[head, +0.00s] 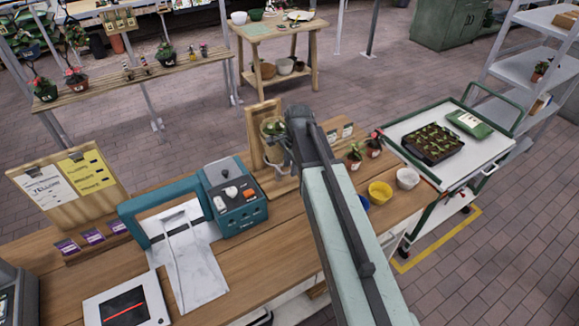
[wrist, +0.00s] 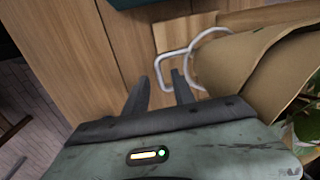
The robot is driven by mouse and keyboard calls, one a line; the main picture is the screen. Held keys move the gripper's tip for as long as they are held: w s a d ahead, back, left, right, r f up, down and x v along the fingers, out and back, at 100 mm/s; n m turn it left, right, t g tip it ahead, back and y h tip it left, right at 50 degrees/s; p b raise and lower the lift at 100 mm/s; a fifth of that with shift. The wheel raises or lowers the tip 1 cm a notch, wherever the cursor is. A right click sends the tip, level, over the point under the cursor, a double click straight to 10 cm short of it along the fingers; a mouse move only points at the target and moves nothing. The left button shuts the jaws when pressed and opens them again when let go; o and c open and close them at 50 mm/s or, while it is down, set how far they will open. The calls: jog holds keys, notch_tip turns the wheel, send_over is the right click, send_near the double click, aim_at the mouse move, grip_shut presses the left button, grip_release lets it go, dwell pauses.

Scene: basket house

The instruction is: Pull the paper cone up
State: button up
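The brown paper cone (wrist: 250,68) fills the upper right of the wrist view, lying tilted in the picture, with green leaves (wrist: 303,138) at its wide end. A pale metal ring holder (wrist: 193,52) goes around its narrower part, with a squarish loop beside it. In the head view the cone's leafy top (head: 272,128) shows at the wooden stand (head: 254,131), partly hidden by my arm. My gripper (wrist: 160,76) is open, its two dark fingers apart, left of the cone and close to the loop. I see nothing held. In the head view my gripper (head: 283,150) is small and partly hidden.
The teal sealing machine (head: 236,200) stands left of the stand on the wooden bench (head: 265,255). A cart (head: 400,130) with a seedling tray is further right.

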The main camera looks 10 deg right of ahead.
jog(key=shift+r, duration=0.15)
notch_tip(320, 180, up, 7)
jog(key=s+p, duration=0.1)
jog(key=p, duration=0.6)
jog(key=shift+s+d+r+p, duration=0.15)
jog(key=shift+d+r+p, duration=0.05)
jog(key=shift+p, duration=0.1)
